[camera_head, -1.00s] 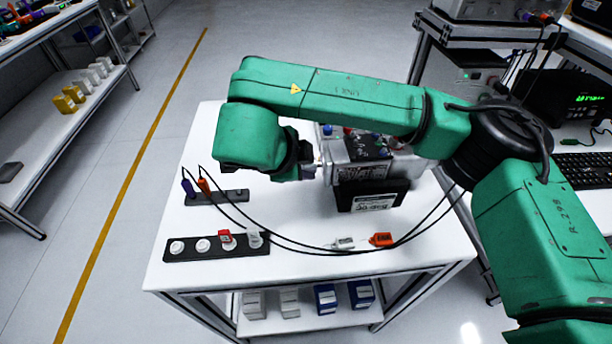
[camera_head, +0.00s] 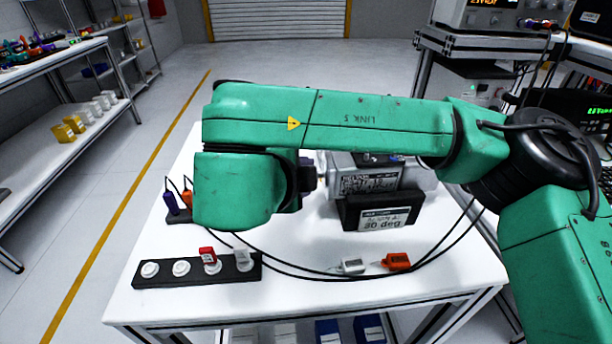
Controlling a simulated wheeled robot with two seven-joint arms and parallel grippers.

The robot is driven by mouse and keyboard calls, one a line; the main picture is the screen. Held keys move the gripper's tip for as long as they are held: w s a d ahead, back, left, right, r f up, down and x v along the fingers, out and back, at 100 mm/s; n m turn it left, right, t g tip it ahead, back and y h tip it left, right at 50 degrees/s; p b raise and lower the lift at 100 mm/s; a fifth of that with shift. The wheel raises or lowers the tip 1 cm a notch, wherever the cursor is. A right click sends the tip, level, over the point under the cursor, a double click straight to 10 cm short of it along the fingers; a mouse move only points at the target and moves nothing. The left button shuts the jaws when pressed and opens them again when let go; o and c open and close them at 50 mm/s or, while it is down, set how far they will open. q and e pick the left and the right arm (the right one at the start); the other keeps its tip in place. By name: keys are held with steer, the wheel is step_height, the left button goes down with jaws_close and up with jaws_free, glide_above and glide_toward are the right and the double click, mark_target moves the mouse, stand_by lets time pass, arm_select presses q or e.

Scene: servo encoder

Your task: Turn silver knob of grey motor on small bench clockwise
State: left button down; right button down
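The grey motor (camera_head: 362,176) sits on the small white bench (camera_head: 300,300), with a black labelled block (camera_head: 382,211) at its front. My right arm crosses the view from the right and covers the motor's upper and left parts. The silver knob is hidden behind this arm. The arm's end points at the motor's left side, where a dark part of the wrist (camera_head: 308,177) shows. The fingertips of my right gripper are hidden, so I cannot tell whether it is open or touches the knob. My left gripper is not in view.
A black strip (camera_head: 197,271) with several round white, red and clear pieces lies at the bench's front left. Purple (camera_head: 171,201) and orange probes stand behind it. Black cables run to white (camera_head: 353,266) and orange connectors (camera_head: 396,262). Shelves stand left, and instruments (camera_head: 500,14) right.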

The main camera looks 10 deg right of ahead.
steer(key=shift+c, duration=2.2)
jaws_free()
steer(key=v, duration=1.4)
steer(key=shift+s+a+r, duration=0.15)
steer(key=shift+s+r, duration=0.1)
